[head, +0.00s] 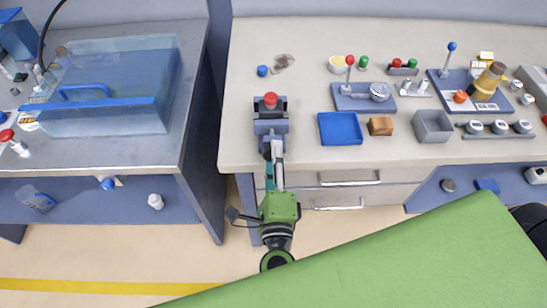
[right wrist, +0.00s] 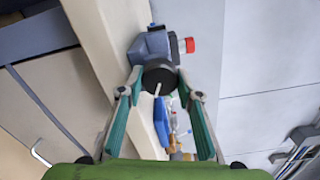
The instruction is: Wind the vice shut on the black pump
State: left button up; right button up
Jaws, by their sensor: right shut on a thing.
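The blue-grey vice (head: 271,125) stands at the front edge of the workbench, left of the blue tray. A red-topped piece (head: 270,100) shows at its far end; the black pump's body cannot be clearly told apart there. In the right wrist view the vice (right wrist: 149,45) is just beyond the fingertips, with the red cap (right wrist: 189,45) at its right. My right gripper (head: 274,156) is at the vice's near side. In the wrist view it (right wrist: 160,82) is shut on a round black handle part (right wrist: 159,74) with a pale rod. My left gripper is not in view.
A blue tray (head: 340,128), brown block (head: 380,126) and grey bin (head: 432,126) stand right of the vice. Drawer handles (head: 349,182) project below the bench edge. A second bench with a clear blue-tinted box (head: 110,100) is at left, across a gap.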

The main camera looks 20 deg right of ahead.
jog(key=shift+m, duration=0.4)
jog(key=o, duration=1.1)
jog(key=shift+f, duration=0.1)
jog(key=v, duration=0.8)
